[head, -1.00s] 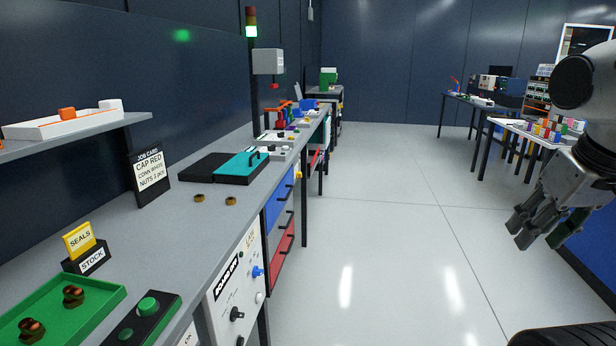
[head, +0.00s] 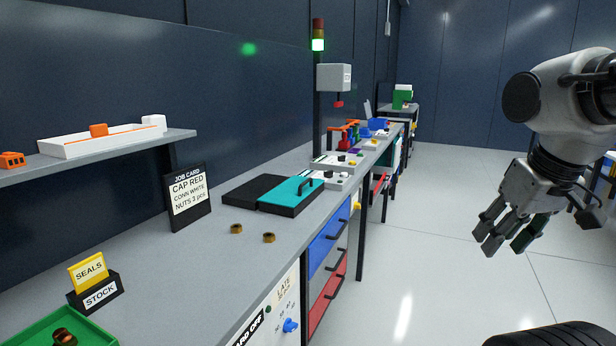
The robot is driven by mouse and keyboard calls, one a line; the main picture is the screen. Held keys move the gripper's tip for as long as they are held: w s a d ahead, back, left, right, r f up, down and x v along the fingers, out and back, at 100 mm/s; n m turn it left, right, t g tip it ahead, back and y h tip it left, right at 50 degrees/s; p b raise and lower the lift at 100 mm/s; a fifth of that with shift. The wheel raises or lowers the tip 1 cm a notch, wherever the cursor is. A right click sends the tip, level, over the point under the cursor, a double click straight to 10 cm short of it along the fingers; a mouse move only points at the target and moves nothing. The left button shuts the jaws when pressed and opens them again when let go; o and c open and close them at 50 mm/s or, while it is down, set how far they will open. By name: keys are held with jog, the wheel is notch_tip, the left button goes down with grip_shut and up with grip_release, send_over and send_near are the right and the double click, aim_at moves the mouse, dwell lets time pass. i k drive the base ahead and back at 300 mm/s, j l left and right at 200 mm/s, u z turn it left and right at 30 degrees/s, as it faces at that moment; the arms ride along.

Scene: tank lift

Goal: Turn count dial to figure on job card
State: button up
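The black job card (head: 188,196) stands upright on the grey bench and reads "CAP RED, CONN WHITE, NUTS 3 pcs". A blue dial (head: 290,325) is on the white panel (head: 283,304) at the bench's front, with small figures around it. Its exact setting is too small to read, and I cannot tell whether it is the count dial. My gripper (head: 502,238) hangs in the air at the right, over the floor and well apart from the bench and dial. Its fingers are spread and nothing is between them.
Two brass nuts (head: 252,233) lie on the bench near a black and teal case (head: 291,194). A SEALS and STOCK holder (head: 94,284) and a green tray (head: 62,334) are at lower left. Blue and red drawers (head: 328,242) have protruding handles. The floor at right is clear.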

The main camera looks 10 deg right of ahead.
aim_at(329, 175)
jog(key=i+l+u, duration=0.1)
jog(key=i+l, duration=0.2)
jog(key=i, duration=0.15)
jog(key=i+l+u, duration=0.1)
jog(key=i+l, duration=0.25)
jog(key=i, duration=0.1)
